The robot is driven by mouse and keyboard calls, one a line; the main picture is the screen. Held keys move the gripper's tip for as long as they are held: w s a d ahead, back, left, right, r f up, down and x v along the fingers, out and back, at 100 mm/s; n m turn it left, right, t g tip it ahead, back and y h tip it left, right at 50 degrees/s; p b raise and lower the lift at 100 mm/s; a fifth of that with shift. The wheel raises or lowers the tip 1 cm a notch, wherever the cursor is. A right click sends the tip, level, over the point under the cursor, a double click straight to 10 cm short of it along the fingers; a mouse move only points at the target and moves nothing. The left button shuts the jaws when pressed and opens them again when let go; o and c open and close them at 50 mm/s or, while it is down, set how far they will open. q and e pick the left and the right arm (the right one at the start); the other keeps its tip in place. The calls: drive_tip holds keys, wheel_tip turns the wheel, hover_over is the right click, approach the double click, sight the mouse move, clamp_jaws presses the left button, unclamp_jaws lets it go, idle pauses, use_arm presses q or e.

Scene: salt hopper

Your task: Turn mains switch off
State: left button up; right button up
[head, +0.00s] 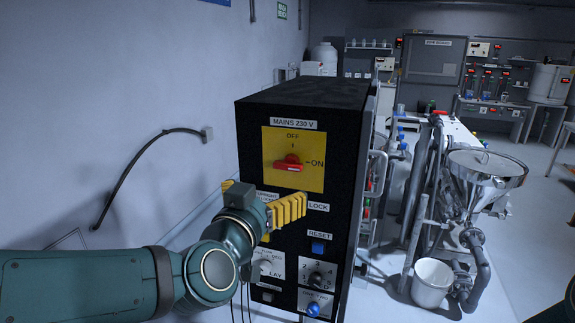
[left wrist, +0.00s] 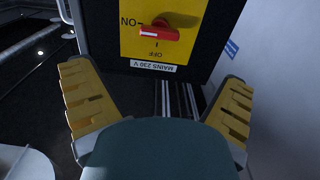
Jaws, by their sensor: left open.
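The mains switch is a red rotary handle (head: 289,163) on a yellow plate (head: 308,182) high on the black cabinet's front. The handle lies roughly level, its end toward the ON mark at the right; OFF is marked above. In the left wrist view the switch handle (left wrist: 157,31) appears upside down, with its white mark toward ON. My left gripper (head: 287,210) is in front of the panel, just below the yellow plate. Its yellow fingers stand wide apart in the left wrist view (left wrist: 160,108), with nothing between them. The gripper does not touch the handle. My right gripper does not show.
The black cabinet (head: 300,97) also carries a blue reset button (head: 318,247) and lower dials (head: 317,276). A steel funnel (head: 487,165) and white bucket (head: 432,282) stand to the right. A cable (head: 126,172) hangs on the left wall.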

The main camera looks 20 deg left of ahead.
sight(286, 169)
use_arm(q)
drive_tip(key=w, duration=1.1)
drive_tip(key=shift+w+d, duration=0.2)
drive_tip(key=shift+w, duration=0.2)
drive_tip(key=shift+c, duration=0.3)
drive_tip(key=shift+f, duration=0.1)
drive_tip(key=c, duration=1.2)
